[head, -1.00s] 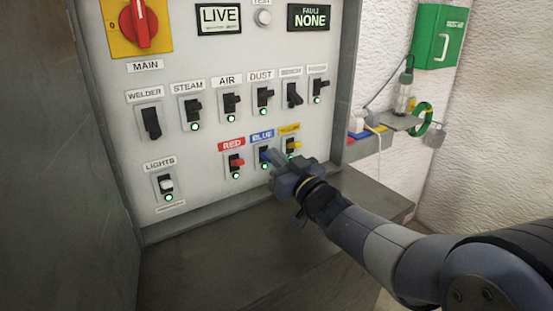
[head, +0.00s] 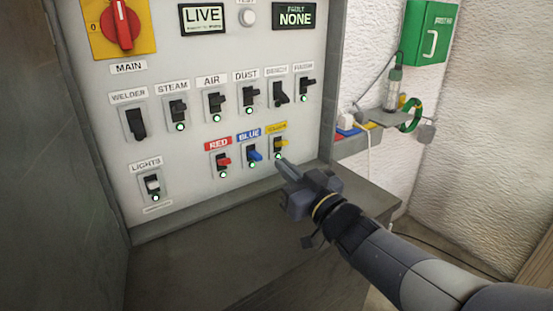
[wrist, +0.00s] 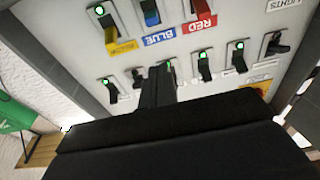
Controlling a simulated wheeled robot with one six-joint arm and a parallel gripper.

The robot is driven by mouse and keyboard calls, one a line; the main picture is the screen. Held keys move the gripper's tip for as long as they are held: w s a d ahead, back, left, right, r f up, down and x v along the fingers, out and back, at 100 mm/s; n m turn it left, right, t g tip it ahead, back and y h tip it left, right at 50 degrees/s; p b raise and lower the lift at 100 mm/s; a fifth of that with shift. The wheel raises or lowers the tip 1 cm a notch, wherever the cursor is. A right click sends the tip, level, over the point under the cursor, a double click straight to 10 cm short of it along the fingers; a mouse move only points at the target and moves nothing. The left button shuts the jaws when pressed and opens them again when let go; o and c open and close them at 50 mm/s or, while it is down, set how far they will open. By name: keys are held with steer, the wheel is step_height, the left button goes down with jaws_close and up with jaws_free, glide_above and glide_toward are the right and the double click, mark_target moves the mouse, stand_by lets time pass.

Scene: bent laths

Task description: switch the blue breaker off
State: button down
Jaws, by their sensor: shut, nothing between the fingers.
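The blue breaker (head: 254,154) is under the BLUE label in the lower row of the grey panel, between the red breaker (head: 223,160) and the yellow breaker (head: 279,145). In the wrist view the blue breaker (wrist: 150,12) is cut by the top edge. My gripper (head: 284,163) is shut and empty, just in front of the panel, below and right of the blue breaker and apart from it. The shut fingers (wrist: 158,68) also show in the wrist view.
An upper row holds several black breakers, including WELDER (head: 136,123). The red MAIN knob (head: 122,25) and LIVE display (head: 203,18) are above. A LIGHTS breaker (head: 152,186) is lower left. A small shelf (head: 385,118) and a green box (head: 428,32) are at the right.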

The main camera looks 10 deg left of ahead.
steer(key=shift+s+d+f, duration=0.1)
steer(key=shift+s+d, duration=0.1)
stand_by(0.3)
step_height(320, 180, up, 7)
steer(key=g+h+p, duration=0.3)
steer(key=p, duration=1.4)
steer(key=shift+h, duration=0.4)
glide_above(255, 156)
steer(key=s+d, duration=0.1)
steer(key=d, duration=0.1)
step_height(255, 156, down, 3)
steer(key=shift+d+f+b, duration=0.2)
steer(key=shift+f+b, duration=0.8)
steer(key=shift+f, duration=0.85)
